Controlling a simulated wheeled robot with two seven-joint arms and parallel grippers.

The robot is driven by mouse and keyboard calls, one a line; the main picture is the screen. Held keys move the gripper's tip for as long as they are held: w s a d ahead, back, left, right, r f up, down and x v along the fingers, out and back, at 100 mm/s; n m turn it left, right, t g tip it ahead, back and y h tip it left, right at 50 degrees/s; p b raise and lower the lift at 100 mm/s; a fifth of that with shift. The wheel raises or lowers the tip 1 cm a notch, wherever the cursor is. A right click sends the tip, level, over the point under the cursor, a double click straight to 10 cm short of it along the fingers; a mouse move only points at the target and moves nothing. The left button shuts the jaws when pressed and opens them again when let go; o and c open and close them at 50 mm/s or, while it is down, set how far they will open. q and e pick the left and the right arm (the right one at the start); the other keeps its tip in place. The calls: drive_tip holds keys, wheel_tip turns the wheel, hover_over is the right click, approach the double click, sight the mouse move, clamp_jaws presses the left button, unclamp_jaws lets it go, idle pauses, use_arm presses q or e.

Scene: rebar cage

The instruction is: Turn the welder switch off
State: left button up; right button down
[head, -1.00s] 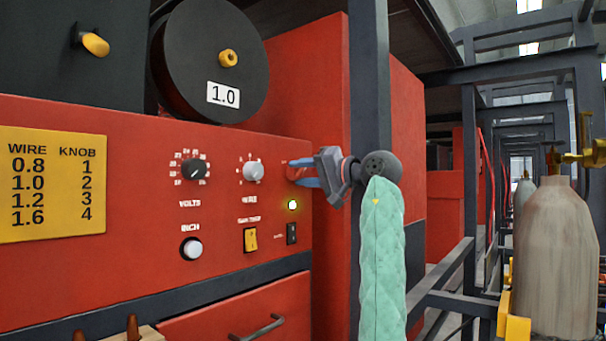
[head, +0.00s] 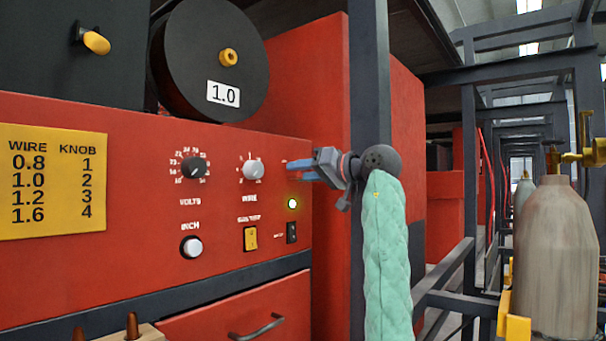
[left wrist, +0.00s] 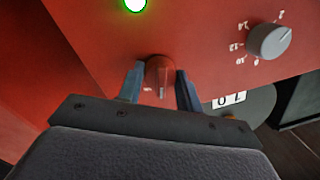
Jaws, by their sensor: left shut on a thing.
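The welder switch is a red rotary knob with a light pointer mark; it shows in the left wrist view (left wrist: 160,72) on the red welder panel (head: 130,235). In the head view my gripper mostly hides it. My left gripper (head: 300,171) is at the panel's upper right, its blue fingers on either side of the knob; in the left wrist view (left wrist: 161,88) it is shut on the knob. A green lamp (head: 292,203) below the switch is lit. My right gripper is not in view.
The grey wire knob (head: 253,168) and black volts knob (head: 194,168) sit left of my gripper. Below are a yellow rocker (head: 250,238), a black rocker (head: 291,232) and a white inch button (head: 191,246).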

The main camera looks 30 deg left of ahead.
use_arm(q)
drive_tip(key=n, duration=0.6)
drive_tip(key=shift+t+b, duration=0.3)
drive_tip(key=shift+b, duration=0.05)
drive_tip(key=n+t, duration=0.1)
drive_tip(key=n, duration=0.3)
drive_tip(key=shift+h+b, duration=0.3)
drive_tip(key=shift+b, duration=0.1)
drive_tip(key=shift+n, duration=0.8)
drive_tip(key=o, duration=1)
